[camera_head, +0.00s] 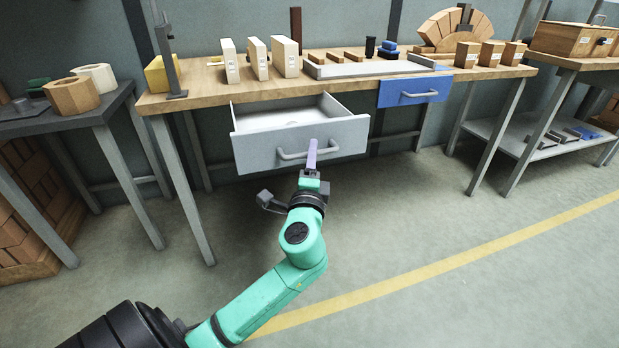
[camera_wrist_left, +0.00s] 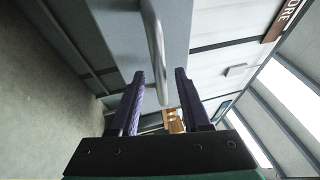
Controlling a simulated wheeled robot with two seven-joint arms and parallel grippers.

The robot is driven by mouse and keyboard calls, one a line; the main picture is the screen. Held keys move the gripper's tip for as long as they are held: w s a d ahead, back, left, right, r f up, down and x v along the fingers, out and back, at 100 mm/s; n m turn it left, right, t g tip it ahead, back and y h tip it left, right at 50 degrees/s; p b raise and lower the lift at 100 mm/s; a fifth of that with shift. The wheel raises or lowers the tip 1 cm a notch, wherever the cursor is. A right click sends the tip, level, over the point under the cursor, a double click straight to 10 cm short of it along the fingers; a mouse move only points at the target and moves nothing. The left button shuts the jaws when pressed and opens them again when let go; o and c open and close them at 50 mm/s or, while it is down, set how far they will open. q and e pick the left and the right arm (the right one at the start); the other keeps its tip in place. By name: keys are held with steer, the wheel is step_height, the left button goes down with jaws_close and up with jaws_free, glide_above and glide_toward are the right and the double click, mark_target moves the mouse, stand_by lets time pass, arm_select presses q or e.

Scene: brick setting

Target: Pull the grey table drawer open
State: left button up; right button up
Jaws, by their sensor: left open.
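The grey drawer (camera_head: 262,142) sticks out from under the wooden table (camera_head: 200,88), pulled partway open, and its inside looks empty. Its bar handle (camera_head: 292,156) is on the front face. My left gripper (camera_head: 311,158) is at the right part of the handle. In the left wrist view the open fingers of my left gripper (camera_wrist_left: 160,92) stand on both sides of the handle (camera_wrist_left: 156,50), which runs down between them. Whether a finger touches the handle I cannot tell. My right gripper is not in view.
A blue drawer (camera_head: 400,92) is shut to the right of the grey one. White blocks (camera_head: 257,58), a metal tray (camera_head: 365,70) and a brick arch (camera_head: 455,28) stand on the table. A dark side table (camera_head: 60,122) stands at left. The floor in front is clear.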

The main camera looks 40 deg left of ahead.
arm_select(q)
steer(key=b+v, duration=0.1)
steer(key=v, duration=1.2)
steer(key=shift+s+d, duration=0.15)
steer(key=shift+s, duration=0.05)
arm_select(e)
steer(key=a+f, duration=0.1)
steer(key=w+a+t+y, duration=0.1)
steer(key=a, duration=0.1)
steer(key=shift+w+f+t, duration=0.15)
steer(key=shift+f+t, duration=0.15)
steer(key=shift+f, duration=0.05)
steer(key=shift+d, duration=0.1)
